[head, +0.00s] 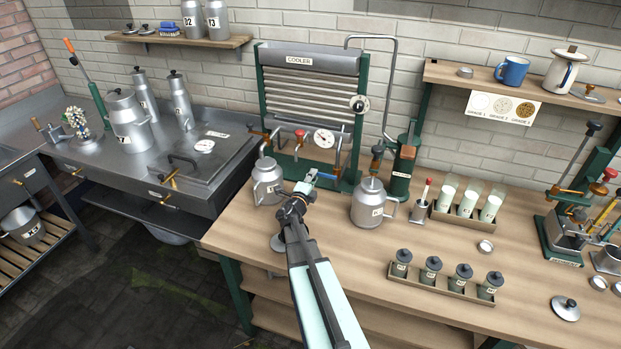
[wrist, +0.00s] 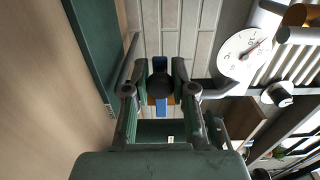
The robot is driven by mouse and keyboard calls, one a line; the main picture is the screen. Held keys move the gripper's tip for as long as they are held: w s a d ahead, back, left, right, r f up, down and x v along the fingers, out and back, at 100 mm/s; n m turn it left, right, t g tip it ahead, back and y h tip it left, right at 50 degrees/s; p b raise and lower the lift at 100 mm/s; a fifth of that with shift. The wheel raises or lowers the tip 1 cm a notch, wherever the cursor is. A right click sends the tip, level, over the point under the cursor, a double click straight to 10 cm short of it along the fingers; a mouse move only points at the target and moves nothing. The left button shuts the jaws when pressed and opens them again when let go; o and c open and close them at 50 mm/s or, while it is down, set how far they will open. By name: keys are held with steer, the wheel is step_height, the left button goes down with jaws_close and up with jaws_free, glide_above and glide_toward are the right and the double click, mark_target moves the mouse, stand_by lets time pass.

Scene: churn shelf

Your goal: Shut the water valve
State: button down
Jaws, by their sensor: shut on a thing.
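The water valve is most likely the small blue handle with a dark round hub in the wrist view (wrist: 161,107), with an orange-brass part behind it. It stands at the low front of the cooler (head: 306,90). In the head view a bit of blue shows at my gripper's tip (head: 311,175). My gripper (wrist: 160,72) has one finger on each side of the hub and is shut on the valve handle. The blue bar sticks out past the hub at both ends, between the fingers. My gripper and arm hide most of the valve in the head view.
Metal cans stand close by on the left (head: 267,183) and right (head: 368,205) of my gripper. A tray of dark jars (head: 440,290) is at the front right.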

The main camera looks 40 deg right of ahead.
steer(key=c, duration=0.9)
jaws_free()
steer(key=shift+f, duration=0.1)
steer(key=shift+c, duration=0.2)
steer(key=v, duration=1.2)
